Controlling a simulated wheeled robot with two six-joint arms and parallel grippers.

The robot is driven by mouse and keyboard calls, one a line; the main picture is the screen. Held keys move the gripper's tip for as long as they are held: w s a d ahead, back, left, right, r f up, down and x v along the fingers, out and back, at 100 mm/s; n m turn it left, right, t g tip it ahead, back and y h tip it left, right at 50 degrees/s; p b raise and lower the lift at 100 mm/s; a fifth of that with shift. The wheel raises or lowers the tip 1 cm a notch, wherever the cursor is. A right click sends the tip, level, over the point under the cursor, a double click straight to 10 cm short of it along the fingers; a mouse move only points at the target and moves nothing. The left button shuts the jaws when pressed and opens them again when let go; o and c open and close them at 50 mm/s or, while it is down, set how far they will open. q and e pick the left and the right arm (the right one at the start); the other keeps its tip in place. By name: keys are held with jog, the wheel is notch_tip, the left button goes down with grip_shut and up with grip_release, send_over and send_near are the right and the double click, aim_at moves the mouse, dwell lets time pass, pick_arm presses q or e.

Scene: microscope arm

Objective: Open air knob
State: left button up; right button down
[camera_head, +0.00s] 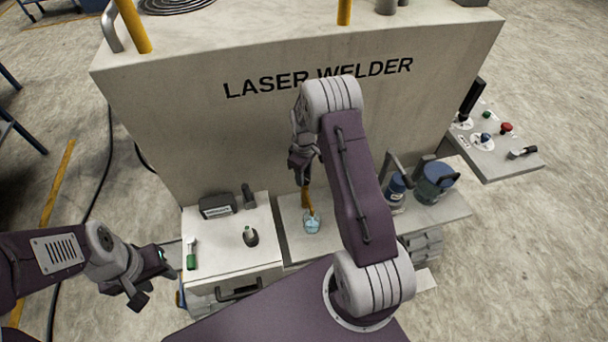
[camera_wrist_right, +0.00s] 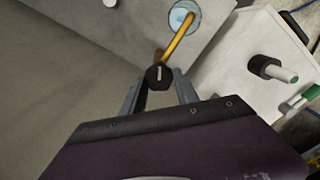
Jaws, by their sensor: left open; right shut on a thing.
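A black knob (camera_wrist_right: 158,76) with a pale line on its face sits between the two fingers of my right gripper (camera_wrist_right: 158,88) in the right wrist view. The right gripper is shut on it. In the head view my right gripper (camera_head: 304,166) hangs in front of the welder's face, above a yellow-brown tube (camera_head: 308,201), and hides most of the knob. The tube runs down to a pale blue glass cup (camera_head: 311,225); no label on the knob is readable. My left gripper (camera_head: 150,282) is open and empty at the lower left, beside the white cabinet.
The grey laser welder (camera_head: 240,130) stands behind. Blue containers (camera_head: 435,182) stand right of my right arm. A control panel (camera_head: 500,152) juts out at the right.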

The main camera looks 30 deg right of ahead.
jog(key=shift+w+r, duration=0.15)
dwell(0.3)
jog(key=c, duration=0.9)
grip_release()
notch_tip(320, 180, up, 9)
jog(key=b, duration=0.1)
jog(key=shift+b, duration=0.3)
jog(key=shift+a, duration=0.1)
